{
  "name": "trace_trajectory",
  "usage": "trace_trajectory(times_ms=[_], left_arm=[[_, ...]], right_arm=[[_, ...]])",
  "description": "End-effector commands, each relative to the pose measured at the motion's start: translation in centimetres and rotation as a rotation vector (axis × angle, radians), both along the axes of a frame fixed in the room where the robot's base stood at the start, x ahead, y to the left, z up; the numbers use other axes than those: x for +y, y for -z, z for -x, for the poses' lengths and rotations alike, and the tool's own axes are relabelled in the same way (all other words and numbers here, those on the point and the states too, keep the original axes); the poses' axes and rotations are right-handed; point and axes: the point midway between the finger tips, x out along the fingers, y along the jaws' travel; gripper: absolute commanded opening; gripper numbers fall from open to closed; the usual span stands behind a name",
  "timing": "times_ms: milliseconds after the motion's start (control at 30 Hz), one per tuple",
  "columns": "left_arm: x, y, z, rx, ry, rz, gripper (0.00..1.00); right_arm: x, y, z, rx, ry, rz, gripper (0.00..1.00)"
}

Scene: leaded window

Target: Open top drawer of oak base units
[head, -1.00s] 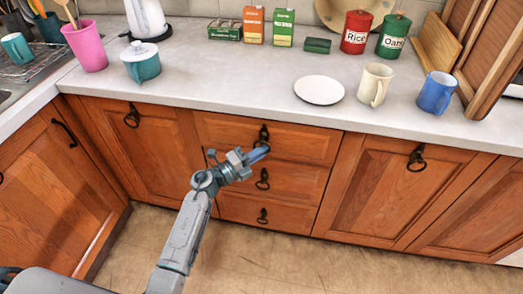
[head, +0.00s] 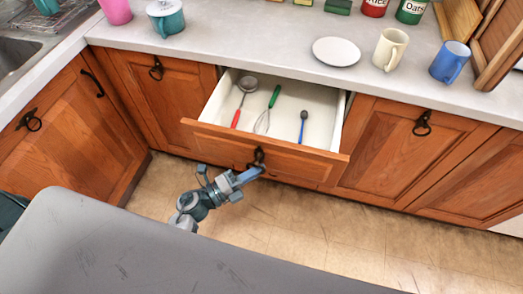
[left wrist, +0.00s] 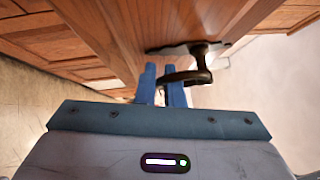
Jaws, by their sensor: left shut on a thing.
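The top drawer (head: 217,130) of the oak base units is pulled well out from under the worktop. Its white inside holds a ladle (head: 239,103) with a red handle, a whisk (head: 268,112) with a green handle and a small blue-handled utensil (head: 303,126). My left gripper (head: 257,170) is at the front of the drawer, shut on its dark ring handle (head: 258,157). In the left wrist view the blue fingers (left wrist: 162,88) close around part of the ring handle (left wrist: 188,77). The lower drawers are mostly hidden below the open one. My right gripper is not in view.
Closed cupboard doors flank the drawer, one at left (head: 152,98) and one at right (head: 402,150). A white plate (head: 336,51), a cream mug (head: 390,49) and a blue mug (head: 449,62) stand on the worktop. The tiled floor (head: 300,232) in front is clear.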

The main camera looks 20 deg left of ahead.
Motion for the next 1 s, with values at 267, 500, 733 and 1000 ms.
trace_trajectory(times_ms=[267, 500, 733, 1000], left_arm=[[0.0, 0.1, 2.8, 0.001, 0.001, 0.0, 0.0], [0.0, 0.0, 3.2, 0.0, 0.001, 0.0, 0.0], [0.0, 0.1, 3.2, 0.0, 0.001, 0.0, 0.0], [0.0, 0.0, 3.2, 0.0, 0.001, 0.0, 0.29]], right_arm=[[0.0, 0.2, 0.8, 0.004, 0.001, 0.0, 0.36], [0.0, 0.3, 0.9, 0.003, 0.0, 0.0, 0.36], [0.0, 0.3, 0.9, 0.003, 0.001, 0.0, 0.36], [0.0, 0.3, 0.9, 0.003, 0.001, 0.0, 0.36]])
